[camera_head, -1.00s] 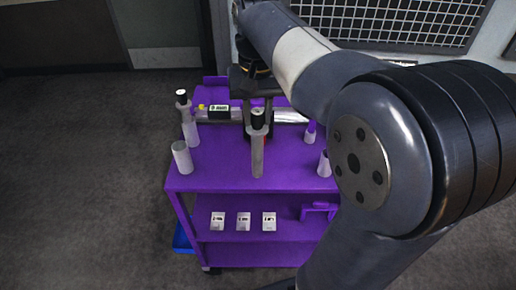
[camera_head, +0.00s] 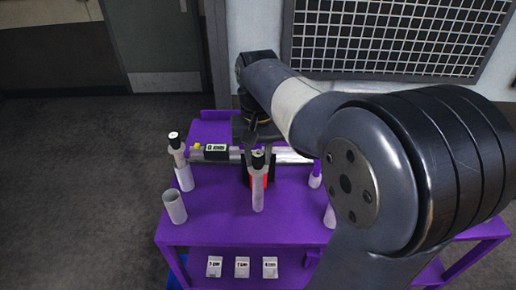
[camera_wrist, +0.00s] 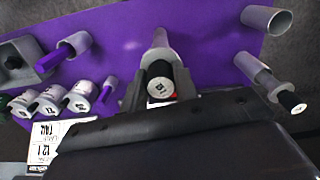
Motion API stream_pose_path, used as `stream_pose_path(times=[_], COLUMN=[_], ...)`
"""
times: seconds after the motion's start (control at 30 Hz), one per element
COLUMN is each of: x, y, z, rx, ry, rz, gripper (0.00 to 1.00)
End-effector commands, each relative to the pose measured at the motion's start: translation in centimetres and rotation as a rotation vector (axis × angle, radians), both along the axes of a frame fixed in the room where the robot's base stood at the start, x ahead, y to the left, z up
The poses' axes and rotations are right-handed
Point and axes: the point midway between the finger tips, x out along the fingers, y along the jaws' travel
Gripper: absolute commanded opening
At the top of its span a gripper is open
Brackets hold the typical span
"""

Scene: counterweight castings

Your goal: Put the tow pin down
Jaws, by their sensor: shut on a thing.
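The tow pin (camera_head: 258,190) is a slim grey cylinder with a black top and a pale label on its end. It hangs roughly upright over the purple cart top (camera_head: 222,228). My gripper (camera_head: 258,146) is shut on it near its upper end. In the wrist view the pin's labelled end (camera_wrist: 159,88) shows between the two dark fingers (camera_wrist: 158,92), and its grey shaft runs away toward the purple surface. I cannot tell whether its lower end touches the cart top.
An empty grey tube (camera_head: 174,207) stands at the front left. Behind it a similar black-topped pin (camera_head: 174,146) stands in a holder. A bar with a black display (camera_head: 215,151) lies across the back. Grey tubes (camera_head: 329,216) stand at right, partly behind my arm. The front middle is clear.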

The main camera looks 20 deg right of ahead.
Motion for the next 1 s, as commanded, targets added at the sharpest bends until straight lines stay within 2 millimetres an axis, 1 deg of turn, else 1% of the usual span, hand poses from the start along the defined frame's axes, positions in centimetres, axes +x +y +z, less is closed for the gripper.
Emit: stream_pose_path(times=[0.17,0.43,0.87,0.9,1.0], x=[0.1,0.1,0.1,0.0,0.0], y=[0.0,0.0,0.0,0.0,0.0], z=[-1.1,-4.1,-4.7,-4.9,-4.9], rx=[-0.001,-0.001,0.0,0.0,0.0], ry=[-0.003,-0.003,-0.005,-0.001,-0.001], rz=[0.0,0.0,0.0,0.0,0.0], gripper=[0.0,0.0,0.0,0.29,0.37])
